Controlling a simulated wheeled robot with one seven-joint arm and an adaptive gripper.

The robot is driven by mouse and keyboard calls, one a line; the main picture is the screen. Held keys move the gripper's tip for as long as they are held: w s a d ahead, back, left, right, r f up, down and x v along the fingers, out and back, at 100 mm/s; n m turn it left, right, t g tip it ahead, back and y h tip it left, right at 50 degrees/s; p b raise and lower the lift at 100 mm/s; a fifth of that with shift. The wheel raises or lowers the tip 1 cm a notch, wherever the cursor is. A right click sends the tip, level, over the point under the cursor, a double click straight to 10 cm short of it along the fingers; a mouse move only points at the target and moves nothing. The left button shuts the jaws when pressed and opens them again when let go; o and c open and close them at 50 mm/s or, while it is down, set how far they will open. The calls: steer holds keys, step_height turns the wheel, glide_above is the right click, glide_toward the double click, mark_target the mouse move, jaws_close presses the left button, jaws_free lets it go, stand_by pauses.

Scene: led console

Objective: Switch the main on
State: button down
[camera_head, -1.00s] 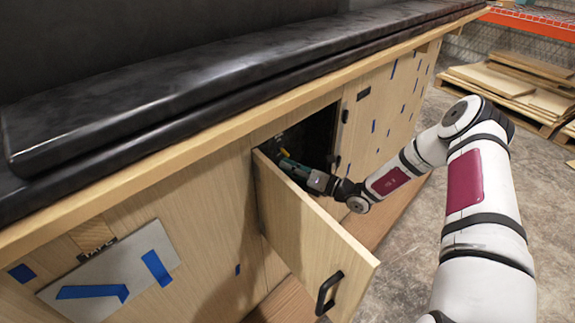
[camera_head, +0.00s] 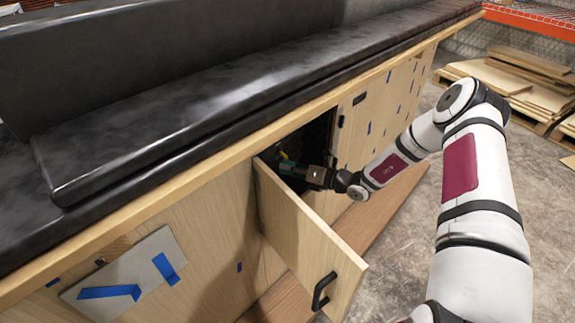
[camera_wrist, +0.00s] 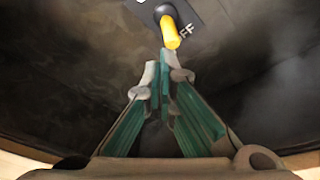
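The main switch has a yellow lever (camera_wrist: 171,33) on a dark round base, on a dark plate (camera_wrist: 187,17) with the letters "FF" showing; the rest of the label is hidden or cut off. The lever points down toward my gripper in the wrist view. My gripper (camera_wrist: 166,68) has its fingertips together, with nothing seen between them, just below the lever's end. I cannot tell whether they touch it. In the head view my gripper (camera_head: 292,168) is inside the dark cabinet opening (camera_head: 318,133), and a small yellow spot shows by its tips.
The wooden cabinet door (camera_head: 305,245) with a black handle (camera_head: 323,291) stands open close to my gripper. The black countertop (camera_head: 200,100) overhangs the opening. Stacked boards (camera_head: 510,85) lie on a pallet at the back right. Open floor lies right of the cabinet.

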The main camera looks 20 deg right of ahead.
steer(key=shift+d+r+g+h+p, duration=0.1)
steer(key=shift+r+g+h+p, duration=0.6)
steer(key=shift+p, duration=0.9)
steer(key=shift+s+r+m+g+h+p, duration=0.1)
steer(key=shift+r+m+g+h+p, duration=0.15)
steer(key=shift+g+h+p, duration=0.3)
steer(key=shift+r, duration=0.1)
steer(key=shift+r+p, duration=0.65)
